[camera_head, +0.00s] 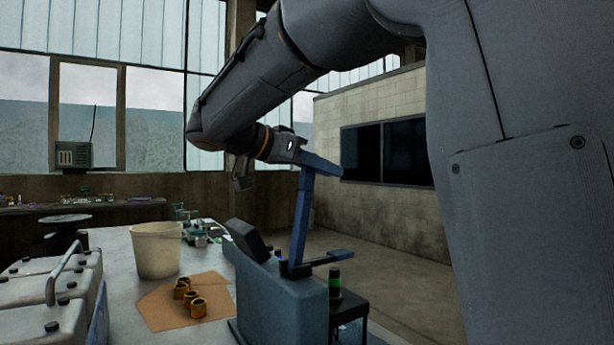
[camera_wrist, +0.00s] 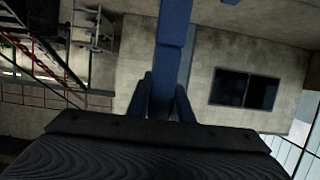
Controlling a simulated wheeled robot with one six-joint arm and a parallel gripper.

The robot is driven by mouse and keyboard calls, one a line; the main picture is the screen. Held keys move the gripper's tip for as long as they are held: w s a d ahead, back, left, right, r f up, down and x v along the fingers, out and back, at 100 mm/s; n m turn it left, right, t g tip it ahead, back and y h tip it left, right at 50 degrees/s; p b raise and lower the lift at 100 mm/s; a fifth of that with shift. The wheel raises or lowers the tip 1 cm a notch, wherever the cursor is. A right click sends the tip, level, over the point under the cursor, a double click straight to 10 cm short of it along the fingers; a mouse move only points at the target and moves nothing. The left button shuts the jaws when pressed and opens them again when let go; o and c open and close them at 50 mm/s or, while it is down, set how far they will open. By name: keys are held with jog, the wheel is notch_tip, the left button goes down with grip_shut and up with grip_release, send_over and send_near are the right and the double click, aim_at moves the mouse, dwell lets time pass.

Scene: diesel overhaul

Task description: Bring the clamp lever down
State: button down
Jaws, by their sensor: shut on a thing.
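The clamp lever (camera_head: 302,215) is a blue bar that stands nearly upright, with a short blue crosspiece at its top. Its lower end meets a teal-grey fixture (camera_head: 280,305) at the table's right edge, beside a low blue and dark arm that points right. My gripper (camera_head: 300,156) is shut on the lever at its top end. In the wrist view, the two dark fingers of my gripper (camera_wrist: 167,98) flank the blue lever (camera_wrist: 173,55), which runs up between them. The exact finger contact is partly hidden by the dark gripper body.
A green-and-black cylinder (camera_head: 334,284) stands on a black block right of the fixture. A cream bucket (camera_head: 157,250) and several brass rings (camera_head: 197,307) on brown card (camera_head: 160,308) are on the table. A grey battery-like case (camera_head: 45,290) is at left. Open floor lies right.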

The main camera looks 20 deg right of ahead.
jog(key=w+d+f+g+y+p, duration=0.2)
jog(key=w+d+f+y+p, duration=0.1)
jog(key=d+f+y, duration=1)
notch_tip(320, 180, down, 12)
jog(key=g+y+p, duration=0.1)
jog(key=y+p, duration=0.2)
jog(key=p, duration=0.1)
jog(key=shift+s+d, duration=0.2)
jog(key=shift+d, duration=0.05)
jog(key=shift+f, duration=0.15)
jog(key=c, duration=1.6)
grip_release()
